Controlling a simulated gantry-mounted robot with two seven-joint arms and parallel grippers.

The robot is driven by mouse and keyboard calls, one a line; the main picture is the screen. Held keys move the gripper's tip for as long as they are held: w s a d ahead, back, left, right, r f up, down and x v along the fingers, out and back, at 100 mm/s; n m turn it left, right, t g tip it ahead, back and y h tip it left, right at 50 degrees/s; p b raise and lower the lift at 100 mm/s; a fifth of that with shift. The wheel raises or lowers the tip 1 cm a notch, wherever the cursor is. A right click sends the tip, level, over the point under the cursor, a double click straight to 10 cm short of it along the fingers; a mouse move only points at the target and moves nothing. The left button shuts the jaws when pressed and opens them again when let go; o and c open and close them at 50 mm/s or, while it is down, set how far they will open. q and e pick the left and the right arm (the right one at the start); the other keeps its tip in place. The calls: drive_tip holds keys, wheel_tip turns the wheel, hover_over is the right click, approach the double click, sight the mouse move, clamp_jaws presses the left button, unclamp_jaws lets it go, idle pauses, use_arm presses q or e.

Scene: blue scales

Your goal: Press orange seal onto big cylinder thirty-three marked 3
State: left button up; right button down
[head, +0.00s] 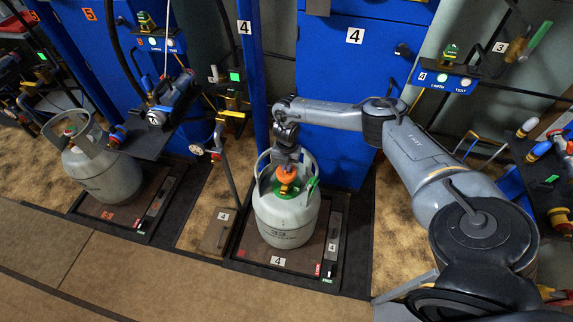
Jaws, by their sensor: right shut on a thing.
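A grey gas cylinder (285,217) marked 33 stands upright on a dark scale platform (245,254) labelled 4. An orange seal (286,175) is at the top of this cylinder, inside its collar, over the valve area. My right gripper (287,168) points down from above into the collar and is shut on the orange seal. I cannot tell whether the seal is fully seated on the valve. My left gripper is not in view.
Another grey cylinder (101,172) stands on a scale at the left. Blue cabinets (350,90) rise behind. A hose stand (222,150) is just left of cylinder 33. A bench with colourful fittings (560,140) is at the right. Brown floor mats in front are clear.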

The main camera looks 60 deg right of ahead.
drive_tip(key=shift+f+b, duration=0.3)
drive_tip(key=shift+f, duration=0.3)
drive_tip(key=c, duration=1.2)
unclamp_jaws()
